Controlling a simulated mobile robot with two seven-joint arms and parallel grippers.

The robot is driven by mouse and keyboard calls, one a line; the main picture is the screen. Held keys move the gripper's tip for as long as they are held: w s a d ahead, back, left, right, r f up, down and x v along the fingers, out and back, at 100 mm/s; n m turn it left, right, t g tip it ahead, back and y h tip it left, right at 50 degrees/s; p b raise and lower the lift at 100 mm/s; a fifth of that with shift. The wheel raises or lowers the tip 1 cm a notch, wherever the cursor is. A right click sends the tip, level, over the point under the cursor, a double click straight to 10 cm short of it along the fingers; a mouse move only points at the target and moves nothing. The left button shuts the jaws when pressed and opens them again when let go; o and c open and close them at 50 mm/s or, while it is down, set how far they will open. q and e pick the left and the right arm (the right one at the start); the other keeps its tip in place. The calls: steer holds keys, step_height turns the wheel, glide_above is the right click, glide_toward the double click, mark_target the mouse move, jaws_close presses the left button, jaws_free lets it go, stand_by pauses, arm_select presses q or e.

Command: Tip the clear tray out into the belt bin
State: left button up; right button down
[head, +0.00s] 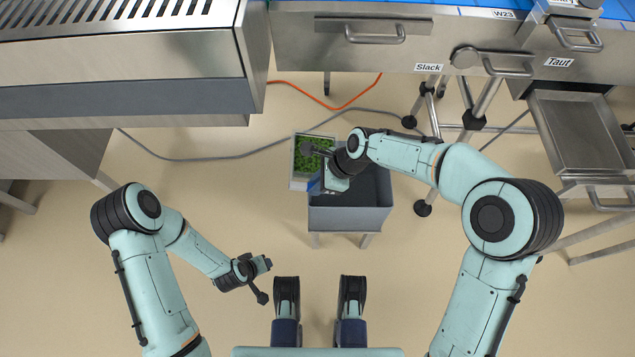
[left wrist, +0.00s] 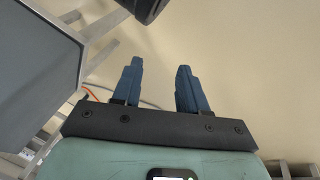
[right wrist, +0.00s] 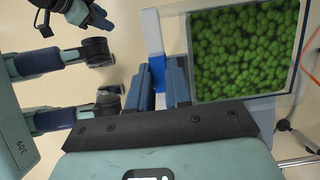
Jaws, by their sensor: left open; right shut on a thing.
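The clear tray (head: 292,182) holds many green pieces and shows at the left edge of the grey belt bin (head: 350,218) in the head view. In the right wrist view the tray (right wrist: 191,50) is right of the fingers, its green contents facing the camera. My right gripper (head: 316,186) is over the bin's left side, shut on the tray's near edge; my arm hides part of both. It also shows in the right wrist view (right wrist: 162,85). My left gripper (head: 268,264) is open and empty, low at left of the bin; its two fingers stand apart in the left wrist view (left wrist: 158,85).
The bin stands on legs on a beige floor. A steel machine with a drawer (head: 360,32) is behind it, and a steel open tray (head: 580,130) is at the right. Orange (head: 325,100) and grey (head: 200,158) cables lie on the floor.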

steer(key=shift+d+f+y+b, duration=0.15)
steer(key=shift+y+b, duration=0.25)
steer(key=shift+b, duration=0.65)
arm_select(q)
steer(key=s+f+g, duration=0.2)
steer(key=s+f, duration=0.3)
steer(key=shift+s+a+f+b, duration=0.15)
steer(key=shift+s+a+b, duration=0.15)
steer(key=shift+a, duration=0.15)
steer(key=shift+w+r, duration=0.3)
steer(key=shift+w, duration=0.1)
steer(key=shift+w+d+r+t+p, duration=0.1)
steer(key=shift+w+r+t+p, duration=0.2)
steer(key=shift+w+r+p, duration=0.2)
steer(key=shift+g, duration=0.7)
steer(key=shift+s+a+f+b, duration=0.15)
steer(key=shift+s+f+b, duration=0.35)
steer(key=shift+s+f, duration=0.3)
steer(key=shift+s+a+f+b, duration=0.1)
steer(key=shift+s+f+b, duration=0.45)
steer(key=shift+s, duration=0.35)
arm_select(e)
steer(key=shift+d+r+y, duration=0.15)
steer(key=shift+r+y, duration=0.05)
steer(key=shift+y, duration=0.4)
steer(key=shift+d+r+y, duration=0.1)
steer(key=shift+r+y, duration=0.1)
steer(key=shift+y, duration=0.4)
